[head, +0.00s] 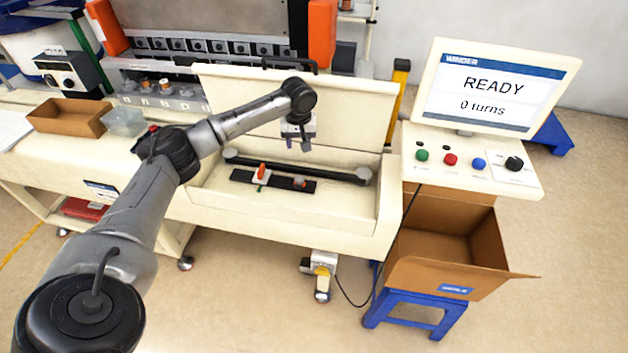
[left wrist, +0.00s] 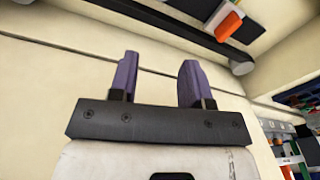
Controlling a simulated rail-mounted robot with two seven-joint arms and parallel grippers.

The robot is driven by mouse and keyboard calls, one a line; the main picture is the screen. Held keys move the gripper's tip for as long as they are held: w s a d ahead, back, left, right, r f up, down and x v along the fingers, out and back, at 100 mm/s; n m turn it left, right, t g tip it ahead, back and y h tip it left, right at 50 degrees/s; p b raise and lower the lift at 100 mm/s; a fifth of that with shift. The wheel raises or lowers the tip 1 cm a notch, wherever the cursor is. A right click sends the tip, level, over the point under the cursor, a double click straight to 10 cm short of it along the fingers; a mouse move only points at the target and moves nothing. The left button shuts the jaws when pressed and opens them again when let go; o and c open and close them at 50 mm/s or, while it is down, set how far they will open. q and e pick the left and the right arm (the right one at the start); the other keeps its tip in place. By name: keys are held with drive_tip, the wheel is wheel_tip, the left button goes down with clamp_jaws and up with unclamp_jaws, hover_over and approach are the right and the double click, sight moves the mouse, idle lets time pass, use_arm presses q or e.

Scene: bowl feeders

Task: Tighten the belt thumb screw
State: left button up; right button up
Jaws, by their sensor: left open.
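My left gripper (head: 306,145) hangs open and empty above the open white housing, behind the black bar; its two purple-grey fingers (left wrist: 159,70) stand apart in the left wrist view. A long black bar or belt (head: 300,167) with round ends runs across the housing. In front of it lies a dark plate (head: 275,182) with an upright orange piece (head: 262,171) and a small greyish-red knob (head: 299,183). The orange piece also shows at the top of the left wrist view (left wrist: 229,26). I cannot tell which part is the thumb screw. My right gripper is not in view.
The raised lid (head: 355,105) stands behind the gripper. At the right are a screen (head: 490,90) reading READY, 0 turns, a button panel (head: 470,160) and an open cardboard box (head: 445,250). A brown tray (head: 70,117) and clear bin (head: 124,121) sit left. The housing floor is mostly clear.

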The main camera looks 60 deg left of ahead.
sight(299, 179)
use_arm(q)
drive_tip(key=f+n, duration=0.2)
drive_tip(key=f, duration=0.2)
drive_tip(key=f+n+b, duration=0.1)
drive_tip(key=f+n, duration=0.1)
drive_tip(key=f, duration=0.2)
drive_tip(key=s+d+f+n+h+b, duration=0.1)
drive_tip(key=f+n, duration=0.2)
drive_tip(key=f, duration=0.1)
drive_tip(key=shift+f, duration=0.1)
drive_tip(key=shift+f+b, duration=0.3)
drive_tip(key=shift+f, duration=0.6)
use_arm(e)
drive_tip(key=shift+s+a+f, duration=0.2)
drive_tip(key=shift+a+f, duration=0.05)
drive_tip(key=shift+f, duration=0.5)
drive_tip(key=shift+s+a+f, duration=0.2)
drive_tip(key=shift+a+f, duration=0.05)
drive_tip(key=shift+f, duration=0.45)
use_arm(q)
drive_tip(key=shift+c, duration=0.3)
